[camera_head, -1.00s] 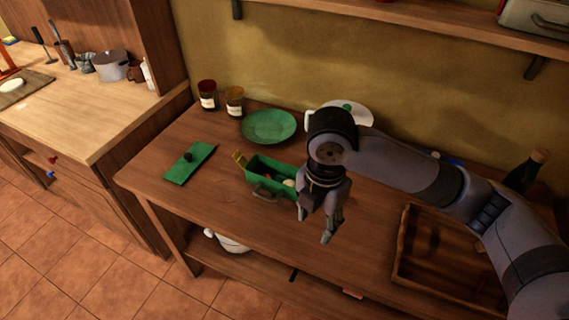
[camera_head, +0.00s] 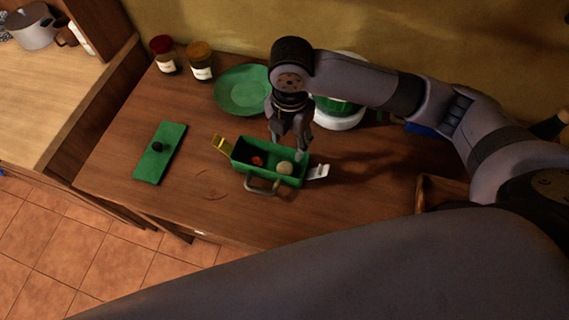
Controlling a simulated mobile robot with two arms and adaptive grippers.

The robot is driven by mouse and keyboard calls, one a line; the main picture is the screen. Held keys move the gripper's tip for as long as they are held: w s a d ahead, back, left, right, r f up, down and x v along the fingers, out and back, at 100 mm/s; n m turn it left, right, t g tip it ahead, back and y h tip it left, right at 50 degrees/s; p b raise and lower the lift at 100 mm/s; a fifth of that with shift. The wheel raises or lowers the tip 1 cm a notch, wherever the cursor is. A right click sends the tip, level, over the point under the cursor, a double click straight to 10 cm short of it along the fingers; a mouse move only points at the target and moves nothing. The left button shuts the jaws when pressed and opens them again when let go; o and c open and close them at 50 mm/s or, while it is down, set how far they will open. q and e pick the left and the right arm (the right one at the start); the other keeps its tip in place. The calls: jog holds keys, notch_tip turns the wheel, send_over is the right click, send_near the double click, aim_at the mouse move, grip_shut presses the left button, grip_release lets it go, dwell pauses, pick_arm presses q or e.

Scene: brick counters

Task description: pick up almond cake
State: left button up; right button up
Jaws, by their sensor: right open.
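A green open box (camera_head: 242,166) with a grey handle stands on the wooden table. Inside it lie a pale round item (camera_head: 285,168) on the right and a small red-orange item (camera_head: 257,161) on the left. The pale one may be the almond cake, but I cannot tell for sure. My right gripper (camera_head: 287,147) is open and empty, pointing down at the back right of the box, just above and behind the pale item in the picture. My left gripper is not in view.
A green plate (camera_head: 242,91), two jars (camera_head: 200,62) and a white and green container (camera_head: 340,116) stand behind the box. The table left of the box is mostly clear.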

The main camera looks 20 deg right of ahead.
aim_at(286, 166)
notch_tip(286, 166, down, 4)
jog(key=shift+w+r+p, duration=0.1)
jog(key=shift+w+p, duration=0.05)
jog(key=shift+p, duration=0.15)
notch_tip(286, 166, down, 2)
jog(key=shift+w+f, duration=0.1)
jog(key=shift+w, duration=0.05)
jog(key=shift+f, duration=0.2)
jog(key=shift+a+f+p, duration=0.1)
jog(key=shift+f+p, duration=0.15)
jog(key=shift+p, duration=0.05)
jog(key=f, duration=0.1)
jog(key=f+p, duration=0.1)
jog(key=f, duration=0.1)
jog(key=shift+s+a+f, duration=0.25)
jog(key=shift+s+f, duration=0.05)
jog(key=shift+f, duration=0.5)
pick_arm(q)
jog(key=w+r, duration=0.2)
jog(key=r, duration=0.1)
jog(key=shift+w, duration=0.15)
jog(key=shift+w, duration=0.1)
pick_arm(e)
jog(key=shift+c, duration=0.5)
